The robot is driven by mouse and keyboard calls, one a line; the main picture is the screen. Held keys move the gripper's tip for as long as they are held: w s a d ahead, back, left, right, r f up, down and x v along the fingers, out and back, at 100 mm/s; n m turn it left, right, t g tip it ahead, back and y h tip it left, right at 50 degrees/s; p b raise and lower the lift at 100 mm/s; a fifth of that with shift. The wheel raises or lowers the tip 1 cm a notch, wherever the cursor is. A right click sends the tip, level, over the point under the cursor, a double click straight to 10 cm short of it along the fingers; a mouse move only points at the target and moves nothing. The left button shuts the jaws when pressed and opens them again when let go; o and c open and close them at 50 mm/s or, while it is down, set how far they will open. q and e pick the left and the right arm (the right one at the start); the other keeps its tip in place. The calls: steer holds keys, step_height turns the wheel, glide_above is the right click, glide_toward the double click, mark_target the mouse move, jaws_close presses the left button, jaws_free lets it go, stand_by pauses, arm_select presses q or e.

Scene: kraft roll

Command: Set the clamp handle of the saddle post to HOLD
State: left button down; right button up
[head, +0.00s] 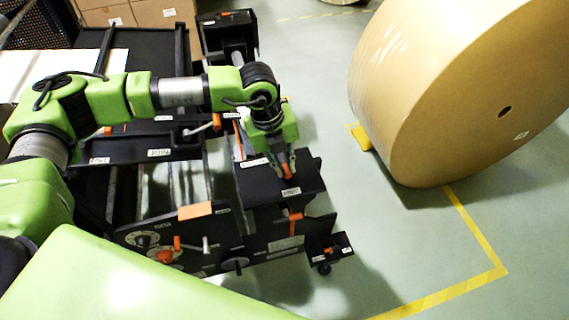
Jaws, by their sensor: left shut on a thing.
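My left gripper (287,172) reaches down from the green arm to the top of a black block, the saddle post (258,188). Its fingers are shut on a small red-orange piece there, which looks like the clamp handle (284,158) and is mostly hidden by the gripper. White labels sit on the block on both sides of the fingers, one behind left and one in front. Their words are too small to read surely, so I cannot tell which setting the handle is at. My right gripper is not in view.
A large kraft roll (450,90) stands on the floor at the right, with a yellow chock (361,136) at its side. A black machine frame with orange levers (216,122) extends left. A small black box (329,249) juts out in front. Green floor between frame and roll is clear.

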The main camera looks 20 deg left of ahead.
arm_select(q)
steer(key=shift+a+f+m+b, duration=0.2)
steer(key=shift+m+b, duration=0.7)
steer(key=shift+b, duration=0.3)
steer(key=m+b, duration=0.1)
steer(key=m+g+b, duration=0.1)
steer(key=m+b, duration=0.1)
steer(key=shift+a+m, duration=0.3)
steer(key=m+b, duration=0.3)
steer(key=shift+a+m+g, duration=0.3)
steer(key=shift+a, duration=0.05)
steer(key=m+b, duration=0.1)
steer(key=m, duration=0.2)
steer(key=m+b, duration=0.1)
steer(key=shift+w+a+r+g+b, duration=0.1)
steer(key=shift+w+a+g+b, duration=0.2)
steer(key=shift+a+g+b, duration=0.1)
steer(key=shift+w+a+r+m+g+y+b, duration=0.15)
steer(key=shift+m+b, duration=0.25)
steer(key=shift+m, duration=0.8)
steer(key=shift+w+a+m+g+y+b, duration=0.15)
steer(key=shift+m+b, duration=0.25)
steer(key=shift+m, duration=0.8)
steer(key=shift+w, duration=0.1)
